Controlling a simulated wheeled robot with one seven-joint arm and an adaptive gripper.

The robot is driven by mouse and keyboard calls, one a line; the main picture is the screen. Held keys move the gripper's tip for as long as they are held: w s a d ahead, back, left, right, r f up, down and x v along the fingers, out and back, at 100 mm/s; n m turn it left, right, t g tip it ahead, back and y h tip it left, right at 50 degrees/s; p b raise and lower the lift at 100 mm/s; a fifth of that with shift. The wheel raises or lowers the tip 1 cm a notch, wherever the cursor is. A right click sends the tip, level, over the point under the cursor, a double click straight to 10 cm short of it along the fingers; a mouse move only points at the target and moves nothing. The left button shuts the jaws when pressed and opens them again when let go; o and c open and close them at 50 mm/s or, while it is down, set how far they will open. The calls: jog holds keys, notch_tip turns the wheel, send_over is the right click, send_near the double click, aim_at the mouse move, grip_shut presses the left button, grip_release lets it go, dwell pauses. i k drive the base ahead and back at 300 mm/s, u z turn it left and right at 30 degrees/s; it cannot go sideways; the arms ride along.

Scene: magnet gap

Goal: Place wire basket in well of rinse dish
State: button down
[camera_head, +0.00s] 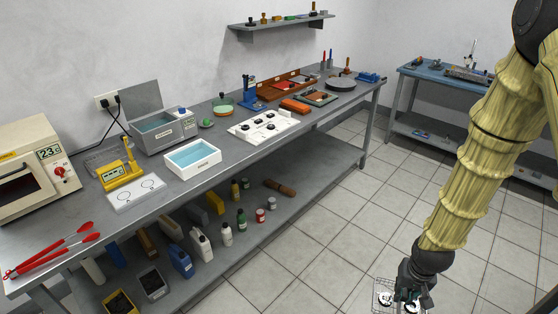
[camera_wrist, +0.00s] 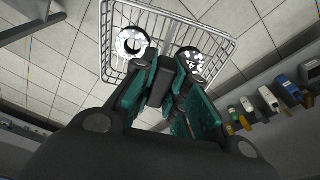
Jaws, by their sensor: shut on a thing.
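The wire basket (camera_wrist: 112,58) is in my gripper (camera_wrist: 165,88), whose fingers are shut on it near its near side in the wrist view. Two round black-and-white parts lie in the basket, a ring (camera_wrist: 131,41) at left and another (camera_wrist: 191,60) at right, partly hidden by the fingers. In the head view the basket (camera_head: 381,285) and my gripper (camera_head: 414,299) are at the bottom edge, over the floor and away from the bench. The rinse dish (camera_head: 193,171) appears to be the white open box with a pale blue well on the bench.
A grey bath (camera_head: 176,137) with blue liquid stands behind the dish. A yellow device (camera_head: 121,176) and a white plate with circles (camera_head: 136,193) are at its left. A white panel (camera_head: 263,125) is at its right. Bottles stand on the lower shelf. Open floor (camera_head: 320,230) lies between.

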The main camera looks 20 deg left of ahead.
aim_at(193, 158)
jog(key=u, duration=1.75)
jog(key=i, duration=0.15)
jog(key=z, duration=0.25)
